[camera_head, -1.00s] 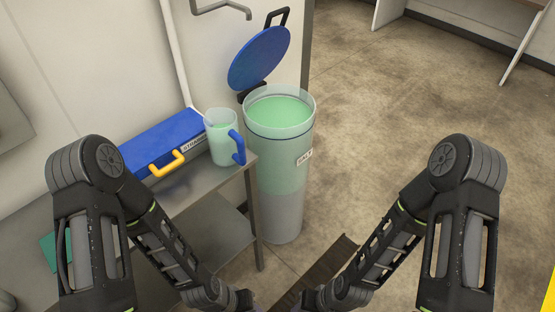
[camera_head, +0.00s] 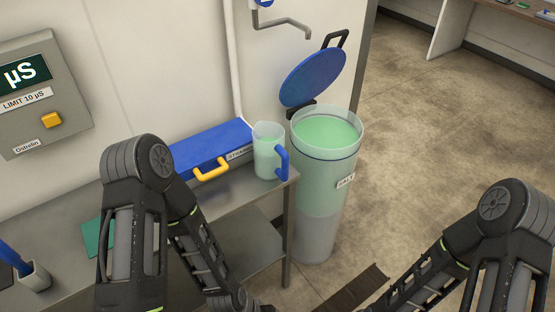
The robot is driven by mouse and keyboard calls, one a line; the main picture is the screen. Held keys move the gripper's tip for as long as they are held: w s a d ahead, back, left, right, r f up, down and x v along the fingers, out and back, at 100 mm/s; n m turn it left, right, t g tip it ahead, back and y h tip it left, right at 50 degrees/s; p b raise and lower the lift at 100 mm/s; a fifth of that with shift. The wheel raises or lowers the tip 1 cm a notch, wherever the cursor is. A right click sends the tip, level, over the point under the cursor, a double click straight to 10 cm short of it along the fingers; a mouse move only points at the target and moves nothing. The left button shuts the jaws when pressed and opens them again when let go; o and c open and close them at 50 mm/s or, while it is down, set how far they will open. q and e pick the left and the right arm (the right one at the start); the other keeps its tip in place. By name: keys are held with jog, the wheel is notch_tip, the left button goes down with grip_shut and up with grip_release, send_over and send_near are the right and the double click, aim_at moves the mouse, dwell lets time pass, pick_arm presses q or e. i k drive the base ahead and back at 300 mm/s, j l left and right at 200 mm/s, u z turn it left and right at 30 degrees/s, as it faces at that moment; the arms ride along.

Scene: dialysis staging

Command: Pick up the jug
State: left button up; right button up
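The jug (camera_head: 267,155) is a translucent pale green vessel with a blue handle on its right side. It stands upright near the right end of the steel table (camera_head: 262,197), just right of the blue case. My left arm comes up at the left and bends down in front of the table; its gripper is below the picture edge. My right arm shows at the lower right, and its gripper is also out of view. Neither arm touches the jug.
A blue case (camera_head: 212,143) with a yellow handle lies left of the jug. A tall bin (camera_head: 325,180) of green liquid, its blue lid (camera_head: 313,77) raised, stands right of the table. A tap spout (camera_head: 285,22) juts from the wall. Floor (camera_head: 440,130) at right is clear.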

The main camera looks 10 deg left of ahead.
aim_at(272, 158)
jog(key=z, duration=1.55)
jog(key=k+j, duration=0.1)
jog(key=k, duration=0.85)
